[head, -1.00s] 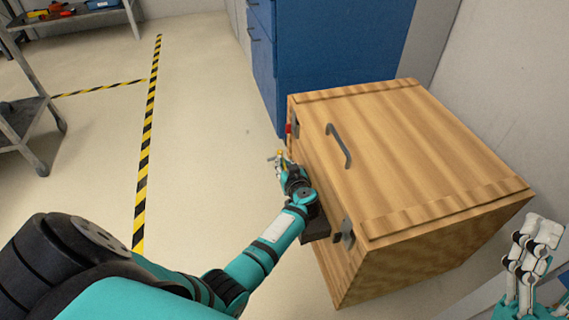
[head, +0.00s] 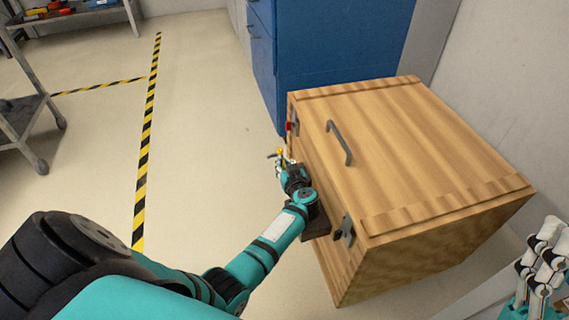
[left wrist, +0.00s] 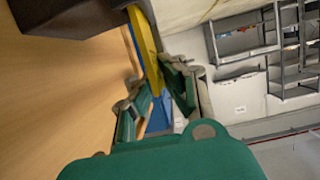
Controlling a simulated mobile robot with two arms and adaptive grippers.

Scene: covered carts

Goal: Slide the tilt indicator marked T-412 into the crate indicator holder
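The wooden crate (head: 425,160) stands right of centre in the head view. My left gripper (head: 280,160) is beside its left face.
The crate has a grey top handle (head: 339,143), a grey latch (head: 345,232) and a small red part (head: 289,127) at its far left edge. A blue cabinet (head: 335,45) stands behind it. Metal shelf carts (head: 25,120) stand at left. The floor between is clear.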

